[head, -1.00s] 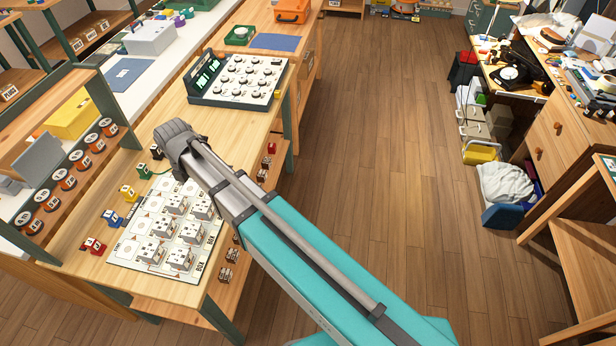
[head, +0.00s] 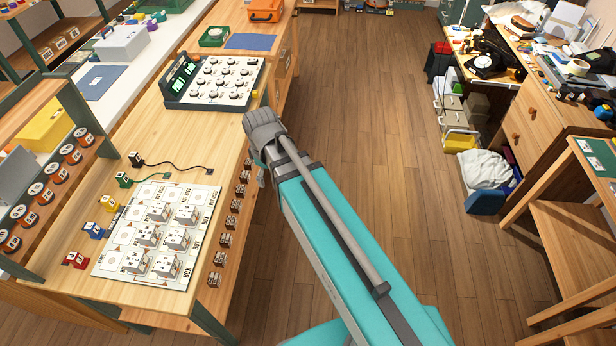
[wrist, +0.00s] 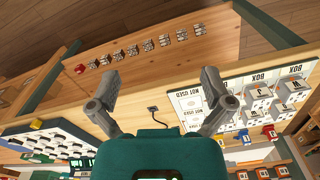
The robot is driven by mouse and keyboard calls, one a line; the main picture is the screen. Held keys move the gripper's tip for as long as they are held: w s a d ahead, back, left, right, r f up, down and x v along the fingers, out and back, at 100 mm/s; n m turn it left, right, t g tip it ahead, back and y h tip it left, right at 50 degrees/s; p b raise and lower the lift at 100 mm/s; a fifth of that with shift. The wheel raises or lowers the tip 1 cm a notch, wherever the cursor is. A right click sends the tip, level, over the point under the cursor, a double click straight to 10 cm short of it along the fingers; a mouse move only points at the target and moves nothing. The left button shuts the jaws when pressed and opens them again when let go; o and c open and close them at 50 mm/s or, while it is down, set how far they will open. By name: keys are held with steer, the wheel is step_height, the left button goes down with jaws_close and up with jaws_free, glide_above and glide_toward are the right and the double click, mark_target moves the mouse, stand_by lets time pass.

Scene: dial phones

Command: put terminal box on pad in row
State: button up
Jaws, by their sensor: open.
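The white board (head: 115,235) lies on the wooden bench, printed with pads marked BOX and NOT USED. Several white terminal boxes (head: 165,265) stand upright on its pads in rows; they also show at the right of the wrist view (wrist: 262,92). The board's NOT USED pads nearest my gripper are bare (wrist: 190,101). My gripper (wrist: 160,78) is open and empty, its fingers wide apart above the bench's front edge. In the head view my gripper (head: 260,165) is at the bench's right edge, mostly hidden behind my arm.
Several small brown blocks (head: 225,240) stand in a row on a lower ledge along the bench. A dial panel (head: 215,80) stands farther back. Coloured plugs (head: 95,230) and cables lie beside the board.

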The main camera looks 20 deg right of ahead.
steer(key=s+d+m, duration=0.4)
steer(key=d+m, duration=0.6)
steer(key=shift+s+d, duration=0.2)
steer(key=shift+s, duration=0.05)
stand_by(0.8)
